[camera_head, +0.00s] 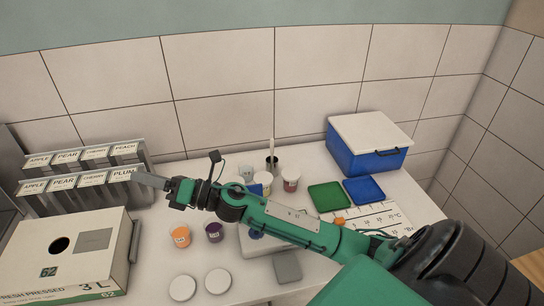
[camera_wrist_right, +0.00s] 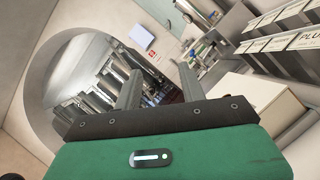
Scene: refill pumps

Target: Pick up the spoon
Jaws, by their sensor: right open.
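A pale upright handle (camera_head: 272,147), which looks like the spoon's, stands in a small dark cup (camera_head: 272,163) near the back wall; its lower end is hidden inside the cup. My right gripper (camera_head: 150,181) is left of it, in front of the labelled dispensers, well apart from the cup. In the right wrist view its two fingers (camera_wrist_right: 160,88) stand apart with nothing between them. The spoon does not show in that view. My left gripper is not in view.
Labelled dispensers (camera_head: 80,180) and a juice carton (camera_head: 65,255) stand left. Orange (camera_head: 180,237) and purple (camera_head: 214,232) cups sit near my right arm. White lids (camera_head: 182,288) lie in front. A blue box (camera_head: 368,145), green tray (camera_head: 328,197) and blue tray (camera_head: 363,190) are right.

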